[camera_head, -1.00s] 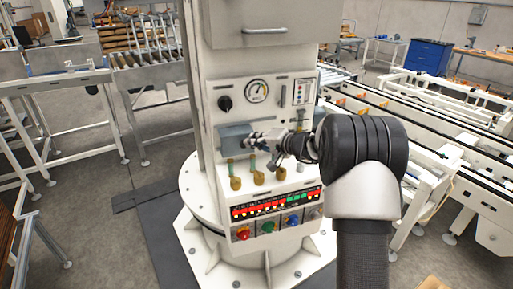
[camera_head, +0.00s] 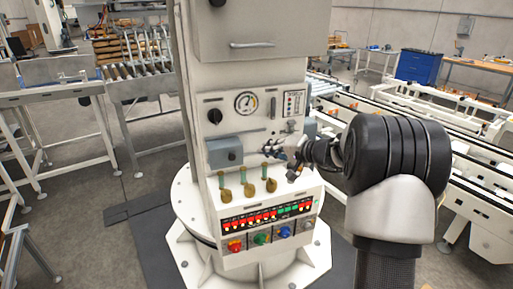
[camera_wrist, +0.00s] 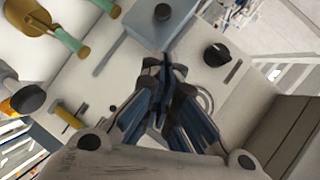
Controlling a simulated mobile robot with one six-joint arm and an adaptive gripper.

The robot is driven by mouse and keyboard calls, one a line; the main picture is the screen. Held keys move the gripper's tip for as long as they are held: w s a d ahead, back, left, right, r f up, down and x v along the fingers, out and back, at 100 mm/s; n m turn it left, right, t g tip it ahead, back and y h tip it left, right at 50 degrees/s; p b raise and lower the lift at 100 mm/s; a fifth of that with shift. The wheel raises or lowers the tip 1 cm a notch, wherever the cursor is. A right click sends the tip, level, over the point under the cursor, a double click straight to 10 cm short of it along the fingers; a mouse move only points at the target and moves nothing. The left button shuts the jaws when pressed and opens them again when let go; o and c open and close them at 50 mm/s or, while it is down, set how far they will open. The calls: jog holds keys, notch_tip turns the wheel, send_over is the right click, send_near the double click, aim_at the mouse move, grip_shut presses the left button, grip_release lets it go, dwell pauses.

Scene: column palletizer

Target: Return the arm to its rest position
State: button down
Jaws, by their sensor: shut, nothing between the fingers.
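My gripper (camera_head: 281,147) is in front of the white column's control panel (camera_head: 290,125), with my dark arm reaching in from the right. In the wrist view my gripper (camera_wrist: 165,68) has its fingertips together with nothing between them. The grey box with a round knob (camera_head: 225,153) is just left of my gripper; it also shows at the top of the wrist view (camera_wrist: 150,32). I cannot tell whether the fingers touch the panel. My gripper covers part of the panel behind it.
Several brass handles with green stems (camera_head: 249,189) stand below my gripper, above a lit indicator row (camera_head: 265,215) and coloured knobs (camera_head: 260,238). A round gauge (camera_head: 246,102) and black dial (camera_head: 215,116) are above. A rail conveyor (camera_head: 400,110) lies right.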

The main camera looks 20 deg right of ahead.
jog(key=s+a+r+n+g, duration=0.2)
jog(key=s+a+n+g, duration=0.1)
jog(key=s+a, duration=0.65)
jog(key=s+a+r+n+g, duration=0.2)
jog(key=s+a+g, duration=0.2)
jog(key=s+a, duration=0.55)
jog(key=s+d+f+n+h, duration=0.1)
jog(key=s+f+n+h, duration=0.1)
jog(key=s, duration=0.9)
jog(key=s+d+f+n+g+h, duration=0.1)
jog(key=s+h, duration=0.3)
jog(key=s, duration=0.8)
jog(key=shift+s+f+n, duration=0.3)
jog(key=shift+f+n, duration=0.1)
jog(key=shift+f, duration=0.35)
